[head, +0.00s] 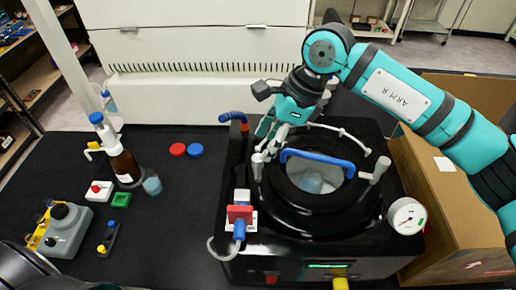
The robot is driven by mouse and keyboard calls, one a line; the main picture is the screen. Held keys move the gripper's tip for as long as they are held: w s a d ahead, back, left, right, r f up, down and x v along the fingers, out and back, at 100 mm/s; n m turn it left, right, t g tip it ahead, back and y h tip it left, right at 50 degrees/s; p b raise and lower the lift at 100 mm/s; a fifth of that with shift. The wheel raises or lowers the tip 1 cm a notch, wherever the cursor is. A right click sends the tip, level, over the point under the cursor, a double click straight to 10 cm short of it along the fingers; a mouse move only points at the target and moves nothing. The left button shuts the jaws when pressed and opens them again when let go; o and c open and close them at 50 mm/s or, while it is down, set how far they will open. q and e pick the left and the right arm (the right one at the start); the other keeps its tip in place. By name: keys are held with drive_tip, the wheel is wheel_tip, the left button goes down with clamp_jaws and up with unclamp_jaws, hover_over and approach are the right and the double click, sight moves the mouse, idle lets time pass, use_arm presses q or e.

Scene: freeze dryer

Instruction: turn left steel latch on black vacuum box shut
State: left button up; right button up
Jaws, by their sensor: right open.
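The black vacuum box (270,245) stands on the dark bench right of centre. Its round black lid (318,217) has a clear window and a blue handle (318,158). The left steel latch (257,167) is a small pale post at the lid's left edge. The right steel latch (377,169) sits at the opposite edge. My right gripper (268,142) is open and points down just above the left latch. I cannot tell whether a finger touches it. My left gripper is not in view.
A white gauge (406,215) is on the box's right front corner, and a red and blue valve (240,218) on its left side. A cardboard box (445,210) stands close on the right. A brown bottle (123,165) and small items stand left.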

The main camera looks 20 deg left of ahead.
sight(258, 157)
drive_tip(key=p+x, duration=0.1)
drive_tip(key=x, duration=0.4)
drive_tip(key=shift+s+a+p, duration=0.1)
drive_tip(key=shift+p, duration=0.3)
drive_tip(key=shift+a+f, duration=0.15)
drive_tip(key=shift+f, duration=0.3)
drive_tip(key=shift+c, duration=0.4)
clamp_jaws()
